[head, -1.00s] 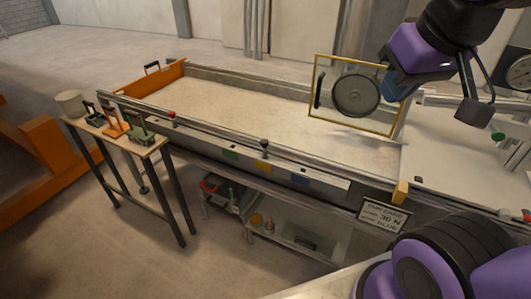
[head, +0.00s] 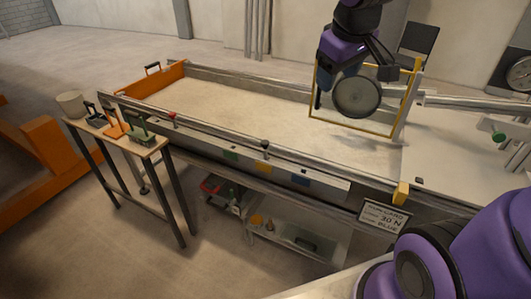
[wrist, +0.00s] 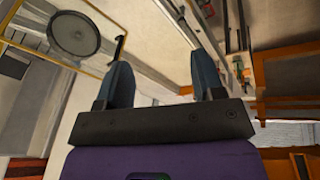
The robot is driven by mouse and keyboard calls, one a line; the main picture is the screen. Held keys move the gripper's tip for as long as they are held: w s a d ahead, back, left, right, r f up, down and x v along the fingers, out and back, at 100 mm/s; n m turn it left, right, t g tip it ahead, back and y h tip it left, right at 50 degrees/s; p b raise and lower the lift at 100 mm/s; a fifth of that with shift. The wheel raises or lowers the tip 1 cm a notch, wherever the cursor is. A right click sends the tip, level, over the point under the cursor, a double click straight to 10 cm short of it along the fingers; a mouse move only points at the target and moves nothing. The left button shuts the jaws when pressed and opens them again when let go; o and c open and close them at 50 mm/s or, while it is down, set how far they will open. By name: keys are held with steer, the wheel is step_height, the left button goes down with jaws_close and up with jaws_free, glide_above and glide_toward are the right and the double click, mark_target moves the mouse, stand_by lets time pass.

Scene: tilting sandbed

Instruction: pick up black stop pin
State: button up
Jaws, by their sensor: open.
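A black-knobbed pin (head: 264,145), which looks like the black stop pin, stands upright on the front rail of the sandbed (head: 230,98) in the head view. My gripper (head: 325,88) is in the air over the bed, in front of the yellow-framed gate, above and to the right of the pin. In the wrist view my gripper (wrist: 162,62) has its two blue-grey fingers spread, with nothing between them. Small parts on a rail show at the right of the wrist view; I cannot tell which is the black pin.
A yellow-framed panel with a round disc (head: 358,97) stands across the bed. A red-knobbed pin (head: 173,115) is farther left on the rail. A side table (head: 150,143) holds several small tools. A sign (head: 384,216) hangs at the front right. An orange end board (head: 150,82) closes the bed.

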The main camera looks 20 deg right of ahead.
steer(key=w+f+n+g+y, duration=0.1)
steer(key=w+f+n, duration=0.3)
steer(key=w+f, duration=0.75)
steer(key=n+y, duration=0.3)
steer(key=y, duration=0.1)
glide_toward(267, 142)
steer(key=f, duration=0.1)
steer(key=shift+g, duration=0.3)
steer(key=shift+x, duration=3.4)
steer(key=x, duration=0.5)
steer(key=shift+w+r, duration=0.15)
steer(key=shift+w, duration=0.2)
steer(key=c, duration=1)
